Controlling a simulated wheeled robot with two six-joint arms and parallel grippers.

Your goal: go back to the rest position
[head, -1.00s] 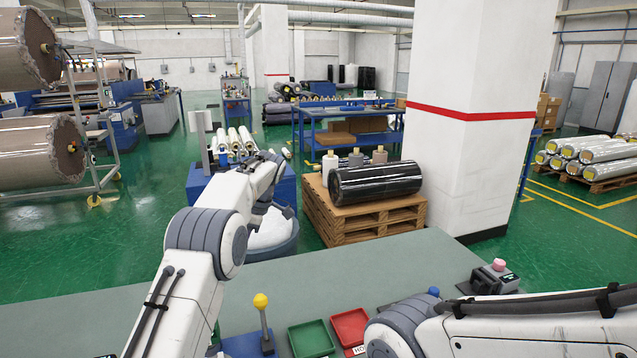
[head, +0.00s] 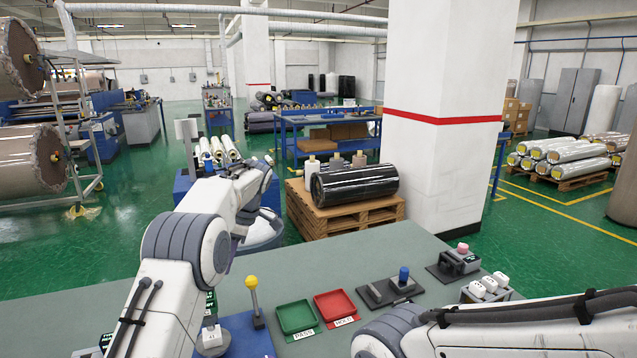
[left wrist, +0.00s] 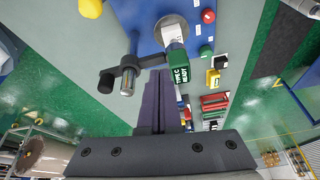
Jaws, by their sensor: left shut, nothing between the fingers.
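My left gripper (left wrist: 158,105) shows in the left wrist view as two dark fingers pressed together with nothing between them. It is over the bench area with the blue panel (left wrist: 140,22) and a small green block (left wrist: 178,66) marked with white letters. In the head view my left arm rises from the lower left and bends over the bench. Its gripper is mostly hidden behind the arm there. My right arm enters from the lower right, low over the bench front, and its gripper is out of the picture.
The grey-green bench (head: 330,258) holds a yellow-knobbed lever (head: 252,285), a green tray (head: 296,317), a red tray (head: 336,305) and a blue-knobbed device (head: 403,277). Beyond it stand a pallet (head: 345,217) with a black wrapped roll (head: 355,184), and a white pillar (head: 447,150).

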